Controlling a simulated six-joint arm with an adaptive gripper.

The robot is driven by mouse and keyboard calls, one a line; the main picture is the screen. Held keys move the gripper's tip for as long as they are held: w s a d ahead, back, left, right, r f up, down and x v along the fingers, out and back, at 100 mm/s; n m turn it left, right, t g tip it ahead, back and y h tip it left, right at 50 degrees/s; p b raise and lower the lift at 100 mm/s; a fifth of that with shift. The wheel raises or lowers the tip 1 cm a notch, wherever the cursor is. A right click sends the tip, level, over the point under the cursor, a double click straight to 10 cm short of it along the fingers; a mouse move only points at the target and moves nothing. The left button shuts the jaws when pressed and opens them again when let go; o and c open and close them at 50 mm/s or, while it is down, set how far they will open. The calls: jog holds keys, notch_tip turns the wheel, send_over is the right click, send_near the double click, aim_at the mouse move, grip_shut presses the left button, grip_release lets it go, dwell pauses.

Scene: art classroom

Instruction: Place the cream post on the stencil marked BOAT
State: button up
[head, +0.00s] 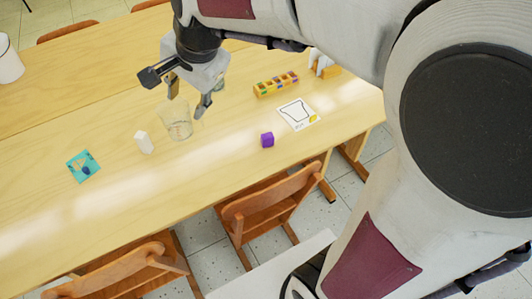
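The cream post (144,142) stands upright on the wooden table, left of a clear glass. A teal square stencil card (76,174) lies to its left, with a pale shape and a dark blue spot on it. A white stencil card (290,118) with a black cup-like outline and a yellow spot lies to the right. I cannot read the lettering on either card, so I cannot tell which says BOAT. My gripper (188,96) is open and empty, its fingers apart and pointing down above the glass, up and right of the post.
The clear glass (178,122) stands just below my gripper. Chairs (262,205) line the front. The table between post and teal card is clear.

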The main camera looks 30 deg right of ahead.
jog(key=s+d+n+h, duration=0.1)
jog(key=s+d+n, duration=0.2)
jog(key=s+n, duration=0.3)
jog(key=s+d+n+t, duration=0.1)
jog(key=s+d+n, duration=0.2)
jog(key=s, duration=1.1)
jog(key=n, duration=0.3)
jog(key=shift+s+d+h, duration=0.15)
jog(key=shift+d+h, duration=0.25)
jog(key=shift+o, duration=0.5)
jog(key=shift+r, duration=0.15)
